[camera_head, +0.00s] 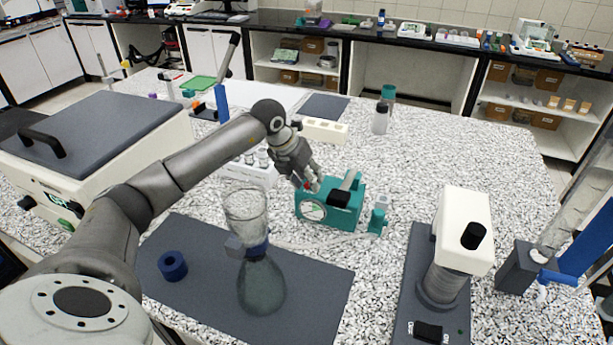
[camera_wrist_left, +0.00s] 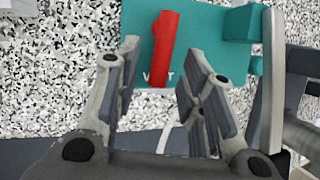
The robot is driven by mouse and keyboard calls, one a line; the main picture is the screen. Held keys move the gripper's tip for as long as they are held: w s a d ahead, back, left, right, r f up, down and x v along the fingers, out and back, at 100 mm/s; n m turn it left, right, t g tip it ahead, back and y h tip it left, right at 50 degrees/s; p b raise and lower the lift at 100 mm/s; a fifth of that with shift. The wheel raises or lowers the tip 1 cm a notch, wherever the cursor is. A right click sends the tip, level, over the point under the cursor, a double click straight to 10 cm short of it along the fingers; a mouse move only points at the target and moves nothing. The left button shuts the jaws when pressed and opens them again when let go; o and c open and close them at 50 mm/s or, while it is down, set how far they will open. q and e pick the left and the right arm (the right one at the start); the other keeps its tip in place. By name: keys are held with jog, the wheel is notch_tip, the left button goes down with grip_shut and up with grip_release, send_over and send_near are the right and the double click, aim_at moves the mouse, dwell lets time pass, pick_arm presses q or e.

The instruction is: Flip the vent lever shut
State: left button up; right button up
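The vent lever (camera_wrist_left: 165,48) is a short red bar on top of a teal pump (camera_head: 343,213), beside printed lettering that is partly covered. In the left wrist view it points roughly up and down the picture, tilted slightly. My left gripper (camera_head: 309,184) is over the left end of the pump in the head view. In the left wrist view, the gripper (camera_wrist_left: 162,62) is open, with one finger on each side of the lever and visible gaps to both. Whether the fingertips reach down to the lever's height I cannot tell. My right gripper is not in view.
A glass flask with a funnel (camera_head: 262,280) stands on a dark mat (camera_head: 320,290) in front. A white instrument (camera_head: 462,230) stands at right.

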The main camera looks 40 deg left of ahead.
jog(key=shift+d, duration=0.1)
pick_arm(q)
grip_shut()
jog(key=shift+d+f+n+y+b, duration=0.1)
jog(key=shift+d+n+y+b, duration=0.15)
jog(key=shift+n+b, duration=0.25)
jog(key=shift+d+n, duration=0.1)
jog(key=shift+n, duration=0.2)
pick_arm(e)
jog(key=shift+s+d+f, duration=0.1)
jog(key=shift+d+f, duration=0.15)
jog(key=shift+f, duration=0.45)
pick_arm(q)
grip_release()
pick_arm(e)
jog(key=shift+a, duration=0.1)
pick_arm(q)
jog(key=v, duration=1.2)
jog(key=shift+s+d, duration=0.15)
